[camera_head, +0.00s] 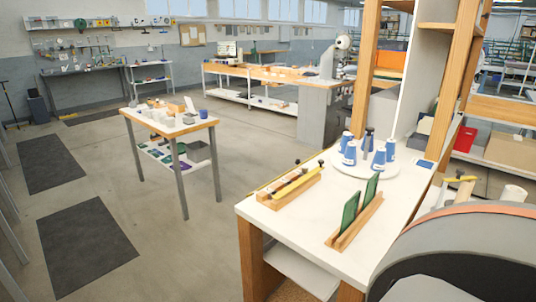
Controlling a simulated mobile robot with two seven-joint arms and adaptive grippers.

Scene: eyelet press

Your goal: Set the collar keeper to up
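I cannot make out a collar keeper in this view. A white machine head (342,45) stands at the right end of a far wooden-topped bench, above a grey pedestal (325,105). It may be the eyelet press, but it is too small to tell its parts or any keeper's position. Neither of my grippers is in view.
A small table (168,130) stands left. Open floor lies between.

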